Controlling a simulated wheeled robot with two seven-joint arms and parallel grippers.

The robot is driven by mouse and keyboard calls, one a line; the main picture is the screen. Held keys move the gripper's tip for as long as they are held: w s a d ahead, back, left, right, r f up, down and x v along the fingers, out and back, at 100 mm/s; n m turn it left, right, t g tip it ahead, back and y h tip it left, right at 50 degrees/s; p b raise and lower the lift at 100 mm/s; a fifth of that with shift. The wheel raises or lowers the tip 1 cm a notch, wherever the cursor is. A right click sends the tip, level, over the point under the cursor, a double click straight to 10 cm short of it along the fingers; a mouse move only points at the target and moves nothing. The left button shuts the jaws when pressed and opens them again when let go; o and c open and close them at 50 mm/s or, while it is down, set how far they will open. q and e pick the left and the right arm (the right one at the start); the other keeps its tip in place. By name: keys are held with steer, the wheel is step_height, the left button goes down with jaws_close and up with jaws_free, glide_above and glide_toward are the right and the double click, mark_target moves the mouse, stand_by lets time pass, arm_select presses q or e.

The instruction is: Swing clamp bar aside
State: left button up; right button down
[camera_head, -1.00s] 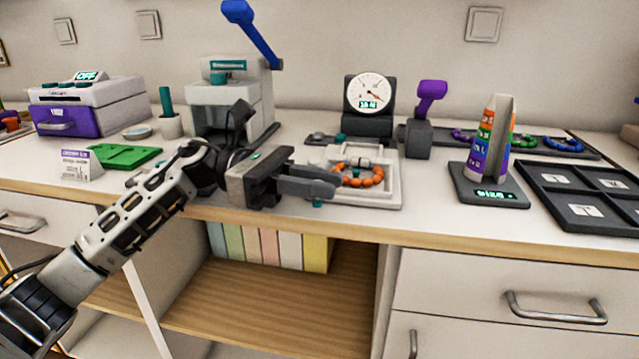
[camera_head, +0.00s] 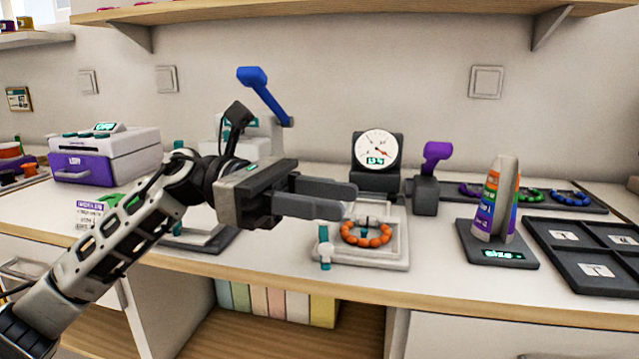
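A white bead board (camera_head: 390,262) with a raised frame lies near the counter's front edge, and a ring of orange beads (camera_head: 367,241) rests in it. A teal-ended fitting (camera_head: 325,251) stands at the board's left edge. I cannot tell whether it belongs to the clamp bar, and no bar shows clearly across the beads. My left gripper (camera_head: 350,201) points right, with its grey fingers in front of the board's back left part in the picture. The fingers hide that part. Nothing shows between them, and their gap is unclear. My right gripper is not in view.
Behind the board stands a dial gauge (camera_head: 377,150), with a purple-handled device (camera_head: 426,185) to its right. A blue-levered press (camera_head: 262,135) is behind my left arm. A striped cone (camera_head: 495,205) and dark tray (camera_head: 590,265) are at right.

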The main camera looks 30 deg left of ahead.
arm_select(q)
steer(key=s+d+r, duration=0.4)
steer(key=s, duration=0.4)
steer(key=shift+d, duration=0.1)
